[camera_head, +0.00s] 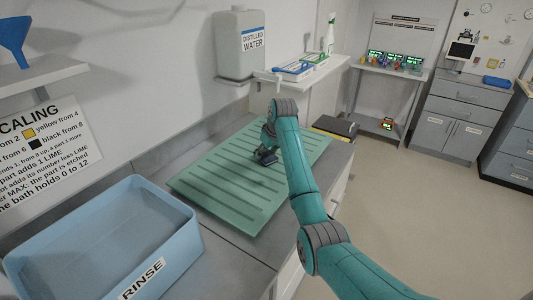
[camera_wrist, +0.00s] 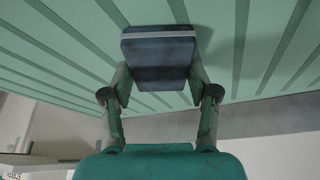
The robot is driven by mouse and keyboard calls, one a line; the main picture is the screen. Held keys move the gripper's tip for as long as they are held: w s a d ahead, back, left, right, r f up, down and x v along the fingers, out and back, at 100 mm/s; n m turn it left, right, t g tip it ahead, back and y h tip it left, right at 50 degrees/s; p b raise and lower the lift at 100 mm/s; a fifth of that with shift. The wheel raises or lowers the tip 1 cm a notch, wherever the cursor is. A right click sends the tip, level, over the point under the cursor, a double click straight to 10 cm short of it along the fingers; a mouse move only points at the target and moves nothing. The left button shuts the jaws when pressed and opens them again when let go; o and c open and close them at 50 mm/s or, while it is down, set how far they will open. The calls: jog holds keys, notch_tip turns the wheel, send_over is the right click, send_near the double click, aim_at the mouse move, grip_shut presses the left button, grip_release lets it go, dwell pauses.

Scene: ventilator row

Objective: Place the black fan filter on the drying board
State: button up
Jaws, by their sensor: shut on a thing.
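The black fan filter (camera_wrist: 160,55) is a small dark square block with a lighter edge, and in the wrist view it sits between the two fingers of my gripper (camera_wrist: 161,88). My gripper is shut on it. The drying board (camera_head: 215,185) is a light green ribbed board on the counter, and its grooves fill the wrist view (camera_wrist: 50,45) behind the filter. In the head view my gripper (camera_head: 266,158) is low over the middle of the board. I cannot tell whether the filter touches the board.
A blue tub marked RINSE (camera_head: 105,235) stands on the counter at front left. A distilled water jug (camera_head: 240,45) stands on a shelf behind the board. A dark flat item (camera_head: 336,126) lies beyond the board's right end. The board's other ribs look bare.

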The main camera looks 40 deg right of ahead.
jog(key=shift+f, duration=0.2)
jog(key=o, duration=0.9)
jog(key=shift+o, duration=0.2)
jog(key=shift+r, duration=0.1)
jog(key=v, duration=1.2)
jog(key=shift+w+r, duration=0.1)
jog(key=shift+r, duration=0.05)
